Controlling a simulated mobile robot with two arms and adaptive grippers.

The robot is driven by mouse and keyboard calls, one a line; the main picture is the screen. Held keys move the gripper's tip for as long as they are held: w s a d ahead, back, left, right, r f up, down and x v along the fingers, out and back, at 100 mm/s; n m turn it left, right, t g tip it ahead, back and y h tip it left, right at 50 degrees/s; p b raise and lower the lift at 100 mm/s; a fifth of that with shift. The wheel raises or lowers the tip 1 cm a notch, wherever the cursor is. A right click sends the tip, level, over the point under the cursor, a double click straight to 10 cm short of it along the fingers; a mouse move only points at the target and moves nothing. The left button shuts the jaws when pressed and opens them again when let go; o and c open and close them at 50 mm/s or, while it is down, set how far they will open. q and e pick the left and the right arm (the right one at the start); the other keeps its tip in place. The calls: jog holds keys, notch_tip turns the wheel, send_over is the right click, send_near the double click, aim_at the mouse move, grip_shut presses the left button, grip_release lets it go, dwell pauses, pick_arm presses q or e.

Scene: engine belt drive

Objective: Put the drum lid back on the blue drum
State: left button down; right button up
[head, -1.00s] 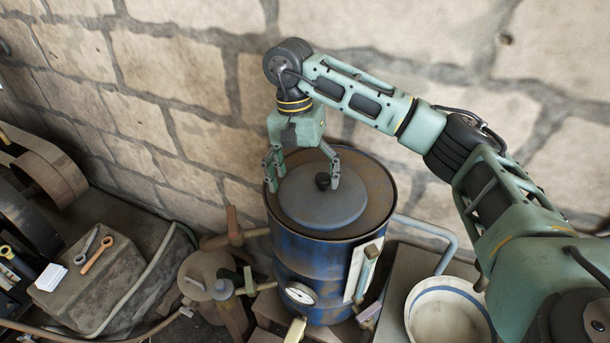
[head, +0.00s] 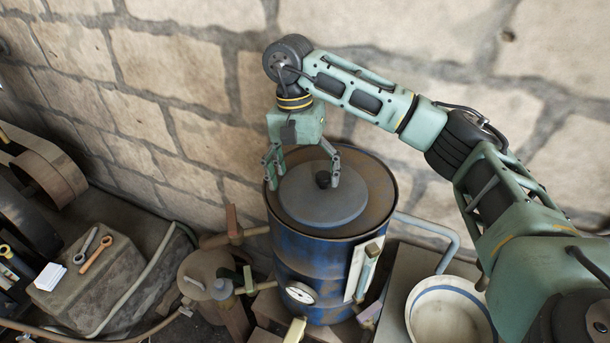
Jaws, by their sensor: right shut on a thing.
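The blue drum (head: 318,268) stands upright against the stone wall, with a rusty rim and a dial gauge on its front. The drum lid (head: 322,208), a grey disc with a dark knob (head: 322,180), lies over the drum's top, inside the rim as seen from above. I cannot tell whether it rests on the drum or hangs just above it. The far edge of the lid is partly hidden by the gripper. My left gripper is out of view.
A white bowl (head: 450,312) with a blue stripe stands to the right of the drum. A bent pipe (head: 432,228) runs behind it. A stone block (head: 90,275) with wrenches lies at left. Pipe fittings (head: 222,290) crowd the drum's left side.

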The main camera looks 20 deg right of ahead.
jog(key=shift+f+b, duration=0.25)
jog(key=shift+b, duration=0.05)
dwell(0.5)
jog(key=o, duration=1.2)
jog(key=shift+r, duration=0.1)
